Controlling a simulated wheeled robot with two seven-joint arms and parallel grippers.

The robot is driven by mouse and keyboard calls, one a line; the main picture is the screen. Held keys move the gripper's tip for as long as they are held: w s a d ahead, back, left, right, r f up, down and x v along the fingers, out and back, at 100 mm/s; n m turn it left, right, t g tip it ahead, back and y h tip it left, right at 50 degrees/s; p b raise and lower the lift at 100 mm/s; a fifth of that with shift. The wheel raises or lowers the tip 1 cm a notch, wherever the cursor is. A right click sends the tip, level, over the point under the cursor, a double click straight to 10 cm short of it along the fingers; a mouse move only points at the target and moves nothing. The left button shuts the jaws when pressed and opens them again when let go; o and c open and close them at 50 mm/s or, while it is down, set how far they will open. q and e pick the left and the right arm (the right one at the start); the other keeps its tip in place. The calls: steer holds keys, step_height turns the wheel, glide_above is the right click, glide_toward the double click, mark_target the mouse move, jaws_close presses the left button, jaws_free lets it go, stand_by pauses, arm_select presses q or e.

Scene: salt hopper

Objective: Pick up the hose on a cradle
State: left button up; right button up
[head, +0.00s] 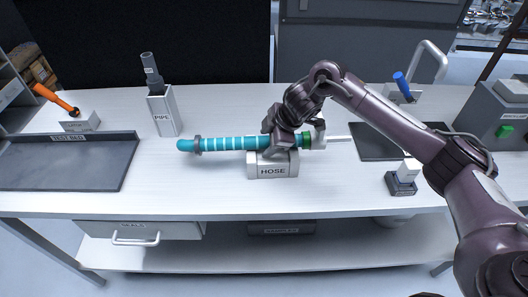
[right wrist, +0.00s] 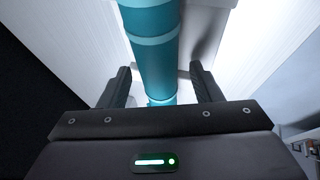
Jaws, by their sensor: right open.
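The hose (head: 222,144) is teal with pale bands, a grey collar near its left end and a green band near its right. It lies level on a grey cradle (head: 272,170) labelled HOSE. My right gripper (head: 275,147) is over the hose above the cradle and hides part of it. In the right wrist view, the hose (right wrist: 158,55) runs between the two black fingers of this gripper (right wrist: 160,74). The jaws are open, with gaps visible beside the hose. My left gripper is out of view.
A PIPE holder (head: 163,112) and a dark tray (head: 68,163) stand left on the white bench (head: 215,193). An orange-handled tool (head: 56,99) is behind the tray. A dark mat (head: 378,143), a small block (head: 401,182) and a grey box (head: 490,112) are right. The bench front is mostly clear.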

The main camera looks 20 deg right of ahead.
steer(key=shift+c, duration=0.2)
steer(key=shift+f, duration=0.1)
jaws_close()
